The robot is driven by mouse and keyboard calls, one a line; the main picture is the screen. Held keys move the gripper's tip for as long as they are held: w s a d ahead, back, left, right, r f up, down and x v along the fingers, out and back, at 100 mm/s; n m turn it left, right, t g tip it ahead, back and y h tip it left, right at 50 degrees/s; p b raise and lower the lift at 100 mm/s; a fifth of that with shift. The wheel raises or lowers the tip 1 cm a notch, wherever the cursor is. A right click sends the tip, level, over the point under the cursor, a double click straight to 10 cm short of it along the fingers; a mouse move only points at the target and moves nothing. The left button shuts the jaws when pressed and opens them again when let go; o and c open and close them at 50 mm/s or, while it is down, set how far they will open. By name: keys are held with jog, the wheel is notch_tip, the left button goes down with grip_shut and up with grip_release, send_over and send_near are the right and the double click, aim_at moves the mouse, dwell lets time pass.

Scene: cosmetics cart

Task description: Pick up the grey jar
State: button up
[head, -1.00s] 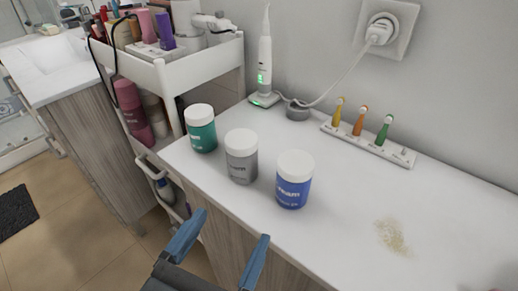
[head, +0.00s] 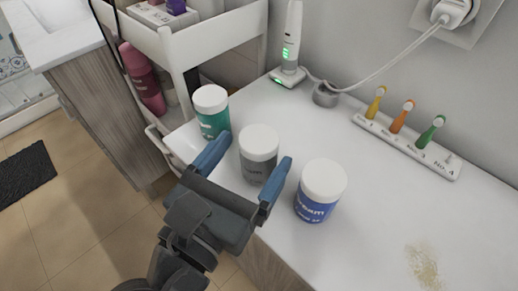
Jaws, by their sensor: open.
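The grey jar (head: 259,155) with a white lid stands upright on the white counter, between a teal jar and a blue jar. My gripper (head: 244,158) is open, its two blue-tipped fingers spread on the left and right of the grey jar as seen in the head view. Whether the fingers touch the jar cannot be told. The gripper's palm hides the counter just in front of the jar, and the jar's lower edge is partly covered.
The teal jar (head: 211,111) is close to the left finger. The blue jar (head: 319,191) is just right of the right finger. A white toothbrush (head: 290,45) on its charger, a brush-head rack (head: 408,146) and a white cart (head: 180,45) stand behind. The right counter is mostly clear.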

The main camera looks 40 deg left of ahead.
aim_at(262, 132)
jog(key=x, duration=0.4)
jog(key=shift+w, duration=0.4)
jog(key=c, duration=1.1)
jog(key=shift+c, duration=0.2)
jog(key=shift+r, duration=0.1)
jog(key=shift+r, duration=0.5)
jog(key=shift+s+r+p, duration=0.2)
jog(key=shift+s+r, duration=0.05)
jog(key=shift+r, duration=0.35)
jog(key=shift+s+r+p, duration=0.15)
jog(key=shift+s+r, duration=0.05)
jog(key=shift+r, duration=0.4)
jog(key=v, duration=1.7)
